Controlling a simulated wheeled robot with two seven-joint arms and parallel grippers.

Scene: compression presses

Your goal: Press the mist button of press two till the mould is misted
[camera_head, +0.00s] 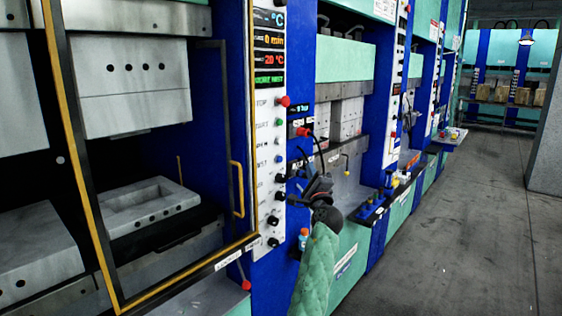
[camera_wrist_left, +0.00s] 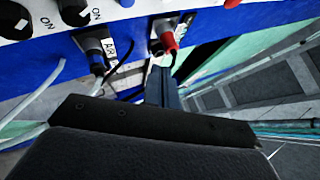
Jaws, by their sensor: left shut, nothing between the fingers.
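The near press has a white control panel (camera_head: 268,150) with a red button (camera_head: 284,101), a green button (camera_head: 279,122), a blue button (camera_head: 278,159) and black knobs. I cannot tell the press number. Its pale lower mould (camera_head: 150,205) lies below the upper mould block (camera_head: 135,75), behind a yellow-edged door. My left gripper (camera_head: 316,183) is shut and empty, right of the panel. In the left wrist view, its narrow fingers (camera_wrist_left: 163,86) point towards a blue wall with a red-topped fitting (camera_wrist_left: 166,32) and a dark fitting marked AIR (camera_wrist_left: 94,55). Contact is unclear. My right gripper is not in view.
The door handle (camera_head: 237,188) stands out left of the panel. A cable loops near the gripper. A ledge with small coloured items (camera_head: 372,208) is to the right. Another press (camera_head: 345,118) stands beyond. The grey floor (camera_head: 470,220) at right is clear.

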